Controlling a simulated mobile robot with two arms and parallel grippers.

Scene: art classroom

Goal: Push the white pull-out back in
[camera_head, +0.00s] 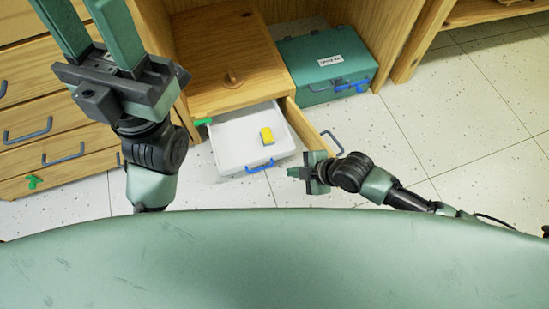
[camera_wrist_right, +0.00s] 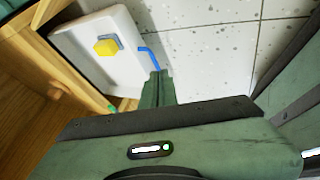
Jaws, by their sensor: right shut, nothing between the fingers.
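The white pull-out (camera_head: 236,131) is a shallow white tray sticking out of a low wooden cabinet (camera_head: 222,58). It has a blue handle (camera_head: 260,166) on its front, and a yellow and blue sponge (camera_head: 267,136) lies in it. My right gripper (camera_head: 292,172) is shut and empty, just right of the handle and apart from it as far as I can tell. In the right wrist view the shut fingers (camera_wrist_right: 158,76) point toward the tray (camera_wrist_right: 75,42) and its blue handle (camera_wrist_right: 150,58). My left gripper (camera_head: 80,12) is open and empty at the upper left.
A wooden door (camera_head: 308,127) with a grey handle stands open right of the tray. A green case (camera_head: 310,62) with a blue latch sits beside the cabinet. Wooden drawers (camera_head: 50,130) are at the left. The speckled floor (camera_head: 430,120) is clear at the right.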

